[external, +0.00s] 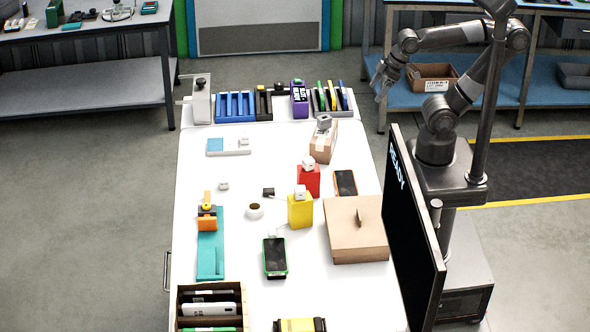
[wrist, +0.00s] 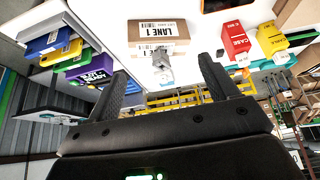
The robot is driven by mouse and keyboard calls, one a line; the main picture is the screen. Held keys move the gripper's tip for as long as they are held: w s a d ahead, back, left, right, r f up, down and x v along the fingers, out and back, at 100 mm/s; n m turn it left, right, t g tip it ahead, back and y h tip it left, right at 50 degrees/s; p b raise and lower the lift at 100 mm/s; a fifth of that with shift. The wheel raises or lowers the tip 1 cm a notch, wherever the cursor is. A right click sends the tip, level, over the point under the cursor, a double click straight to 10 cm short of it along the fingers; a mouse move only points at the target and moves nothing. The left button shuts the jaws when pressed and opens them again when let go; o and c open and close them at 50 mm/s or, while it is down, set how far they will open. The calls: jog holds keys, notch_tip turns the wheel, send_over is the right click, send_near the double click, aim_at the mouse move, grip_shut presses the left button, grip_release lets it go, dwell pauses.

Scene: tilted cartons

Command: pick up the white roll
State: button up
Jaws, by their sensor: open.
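A small white ring with a dark middle, which looks like the white roll (external: 254,211), lies on the white table left of the yellow box. I cannot make it out in the wrist view. My gripper (external: 381,82) is raised beyond the table's far right side, well away from the roll. In the wrist view my gripper (wrist: 170,84) has its two black fingers spread apart with nothing held between them.
The white table (external: 200,172) holds a yellow box (external: 300,212), a red box (external: 309,181), a tan carton (external: 323,143) and a brown box (external: 357,232). A dark phone (external: 275,258) lies in front of the roll. A black screen (external: 410,230) stands along the right edge.

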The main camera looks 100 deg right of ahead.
jog(key=w+a+r+n+g, duration=0.1)
jog(key=w+a+r, duration=0.1)
jog(key=w, duration=0.4)
jog(key=w+a+r+n, duration=0.1)
jog(key=w+a+r, duration=0.15)
jog(key=w, duration=0.45)
jog(key=n+g+y, duration=0.1)
jog(key=n+g, duration=0.2)
jog(key=n, duration=0.3)
send_over(255, 204)
notch_tip(255, 204, down, 17)
jog(key=f, duration=0.2)
jog(key=a+f, duration=0.1)
jog(key=f, duration=0.2)
jog(key=shift+w+f, duration=0.15)
jog(key=shift+f, duration=0.05)
jog(key=shift+s+a+f, duration=0.1)
jog(key=shift+a+f, duration=0.1)
jog(key=shift+f, duration=1.2)
jog(key=shift+s+a+f, duration=0.1)
jog(key=shift+a+f, duration=0.1)
jog(key=shift+f, duration=1.15)
jog(key=shift+c, duration=0.6)
